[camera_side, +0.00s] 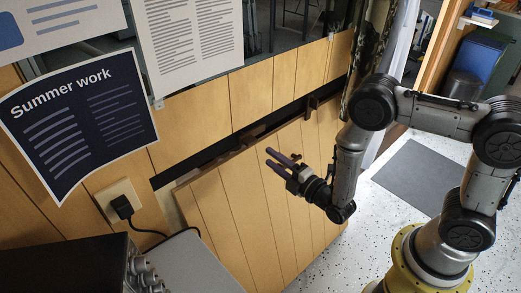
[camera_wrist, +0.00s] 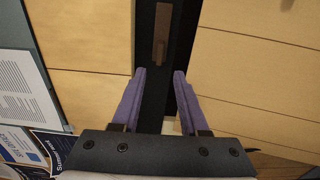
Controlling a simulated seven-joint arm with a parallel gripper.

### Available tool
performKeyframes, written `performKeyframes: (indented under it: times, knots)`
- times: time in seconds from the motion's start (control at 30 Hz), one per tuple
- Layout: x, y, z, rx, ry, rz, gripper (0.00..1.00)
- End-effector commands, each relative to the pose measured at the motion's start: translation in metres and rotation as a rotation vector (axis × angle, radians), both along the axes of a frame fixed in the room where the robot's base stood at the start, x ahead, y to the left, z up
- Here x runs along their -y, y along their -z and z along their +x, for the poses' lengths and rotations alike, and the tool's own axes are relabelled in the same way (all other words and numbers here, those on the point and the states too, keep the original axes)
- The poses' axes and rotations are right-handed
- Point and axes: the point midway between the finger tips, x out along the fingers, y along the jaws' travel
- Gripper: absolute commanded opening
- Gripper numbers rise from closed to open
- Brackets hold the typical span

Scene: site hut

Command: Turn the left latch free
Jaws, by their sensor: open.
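In the wrist view a brown latch (camera_wrist: 161,40) with a raised handle lies lengthwise along a black strip (camera_wrist: 145,20), ahead of the fingertips. I cannot tell for sure that both views show the same latch, or which is the left one. My gripper (camera_side: 275,160) has purple fingers, spread apart with nothing between them. In the wrist view my gripper (camera_wrist: 160,74) straddles the strip's line, apart from the latch.
A dark poster (camera_side: 80,125) and paper sheets hang on the wall at left. A socket with a black plug (camera_side: 122,206) and a dark box (camera_side: 75,268) are at lower left. A grey mat (camera_side: 415,175) lies on the speckled floor at right.

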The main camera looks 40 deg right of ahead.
Motion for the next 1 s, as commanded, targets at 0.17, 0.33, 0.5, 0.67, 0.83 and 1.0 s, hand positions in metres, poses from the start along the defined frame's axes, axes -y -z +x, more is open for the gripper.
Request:
performKeyframes:
  times: [0.17,0.33,0.5,0.67,0.83,1.0]
  knots:
    - [0.0,0.0,-0.026,-0.001,-0.001,-0.001,0.44]
    - [0.0,0.0,-0.036,0.001,0.0,-0.001,0.44]
    - [0.0,0.0,-0.038,0.001,0.0,-0.001,0.44]
    - [0.001,0.0,-0.037,0.0,0.002,-0.001,0.44]
    - [0.007,-0.033,-0.021,0.079,0.028,0.019,0.44]
    - [0.017,-0.134,0.011,0.262,0.059,0.074,0.44]
